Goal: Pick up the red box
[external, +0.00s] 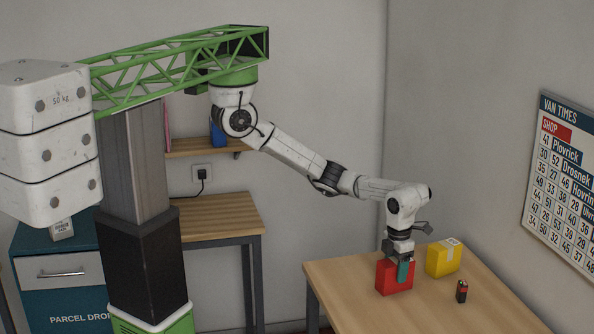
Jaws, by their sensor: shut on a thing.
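The red box (386,279) is at the far left part of the wooden table in the external view. My gripper (400,262) points down over it and is shut on it. A teal finger of my gripper covers part of the box's front right side. Whether the box rests on the table or is slightly raised, I cannot tell.
A yellow box (440,261) with a pale label stands just right of the red box. A small dark battery (461,291) stands upright further right. The front of the wooden table (400,316) is clear. A wall with a van times board (563,180) borders the right.

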